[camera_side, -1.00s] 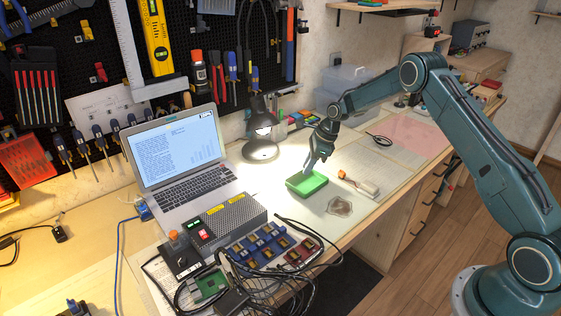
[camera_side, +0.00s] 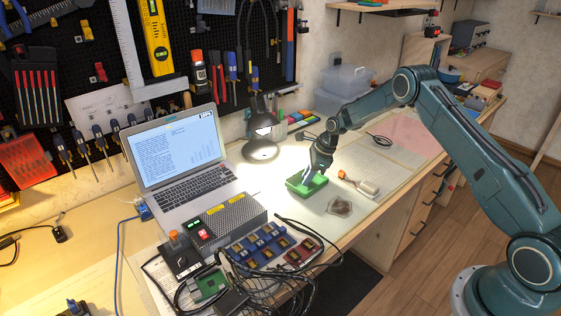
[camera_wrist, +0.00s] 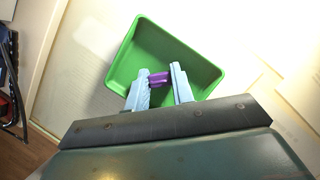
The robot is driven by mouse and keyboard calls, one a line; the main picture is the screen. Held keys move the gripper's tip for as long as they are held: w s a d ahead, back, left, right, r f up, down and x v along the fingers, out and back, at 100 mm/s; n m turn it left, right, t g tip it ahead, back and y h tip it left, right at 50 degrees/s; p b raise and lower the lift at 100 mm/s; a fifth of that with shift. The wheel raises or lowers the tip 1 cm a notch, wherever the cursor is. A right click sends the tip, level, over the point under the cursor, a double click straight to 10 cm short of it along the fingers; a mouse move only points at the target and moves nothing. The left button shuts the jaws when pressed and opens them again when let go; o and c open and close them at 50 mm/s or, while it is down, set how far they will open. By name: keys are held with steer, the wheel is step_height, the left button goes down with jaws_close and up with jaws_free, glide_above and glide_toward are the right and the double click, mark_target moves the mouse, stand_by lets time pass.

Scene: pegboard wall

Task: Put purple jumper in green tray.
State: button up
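The green tray (camera_side: 296,189) sits on the bench, right of the laptop. It also shows in the wrist view (camera_wrist: 203,72). My gripper (camera_side: 309,176) points down into the tray. In the wrist view its two pale fingers (camera_wrist: 159,76) stand over the tray, one on each side of the purple jumper (camera_wrist: 159,79). The jumper spans the gap and appears to touch both fingers. Whether the jumper touches the tray floor is hidden. In the side view I cannot make out the jumper.
A brush-like tool with a pale handle (camera_side: 366,186) lies right of the tray. A small dark patch (camera_side: 340,207) lies in front. The lamp (camera_side: 262,147) and laptop (camera_side: 180,160) stand to the left. Cables and boards (camera_side: 270,250) crowd the near bench.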

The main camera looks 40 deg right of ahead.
steer(key=o, duration=0.3)
steer(key=shift+o, duration=0.2)
steer(key=v, duration=1.2)
steer(key=shift+r, duration=0.2)
